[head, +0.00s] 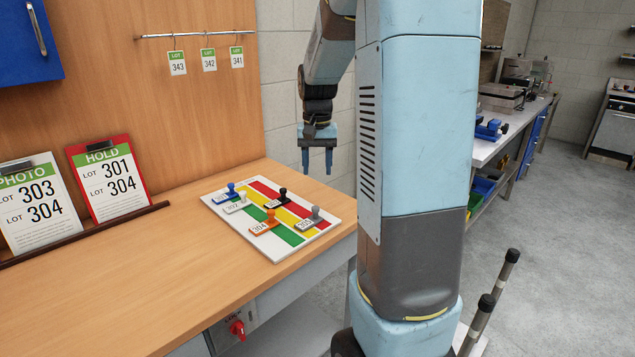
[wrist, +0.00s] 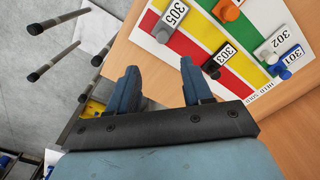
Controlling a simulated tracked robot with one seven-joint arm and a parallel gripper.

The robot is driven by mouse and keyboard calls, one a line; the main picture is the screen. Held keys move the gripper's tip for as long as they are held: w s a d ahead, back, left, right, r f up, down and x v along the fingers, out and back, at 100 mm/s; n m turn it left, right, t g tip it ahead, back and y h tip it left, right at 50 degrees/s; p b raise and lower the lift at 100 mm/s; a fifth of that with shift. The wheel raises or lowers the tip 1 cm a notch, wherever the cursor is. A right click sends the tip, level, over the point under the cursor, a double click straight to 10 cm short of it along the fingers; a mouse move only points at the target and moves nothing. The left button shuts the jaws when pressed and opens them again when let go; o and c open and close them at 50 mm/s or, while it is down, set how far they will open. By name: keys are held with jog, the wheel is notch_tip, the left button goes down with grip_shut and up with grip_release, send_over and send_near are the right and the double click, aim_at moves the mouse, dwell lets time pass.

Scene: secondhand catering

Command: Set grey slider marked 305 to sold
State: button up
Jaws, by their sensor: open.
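The grey slider marked 305 (head: 314,212) sits near the right front end of the striped white board (head: 275,257); which coloured stripe it marks I cannot tell. In the wrist view its label plate (wrist: 172,18) lies at the top, beside the board's white margin. My gripper (head: 317,170) hangs pointing down, open and empty, above and behind the board's right side, off the sliders.
Orange slider 304 (head: 269,220), black slider 303 (head: 282,196), white slider 302 (head: 241,202) and a blue slider (head: 230,190) share the board. HOLD (head: 103,180) and PHOTO (head: 35,205) clipboards lean at the left. The wooden table (head: 130,290) is clear in front.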

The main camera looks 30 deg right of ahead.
notch_tip(320, 180, up, 2)
jog(key=shift+r, duration=0.1)
jog(key=shift+s, duration=0.1)
dwell(0.5)
jog(key=s+a+r+n+t, duration=0.2)
jog(key=s+a, duration=0.5)
jog(key=s, duration=0.4)
jog(key=s+a+r+n+t, duration=0.3)
jog(key=s+a, duration=0.3)
jog(key=s, duration=0.5)
jog(key=shift+s+a+r+n+t, duration=0.3)
jog(key=shift+a+r+n, duration=0.1)
jog(key=shift+r, duration=0.35)
dwell(1.1)
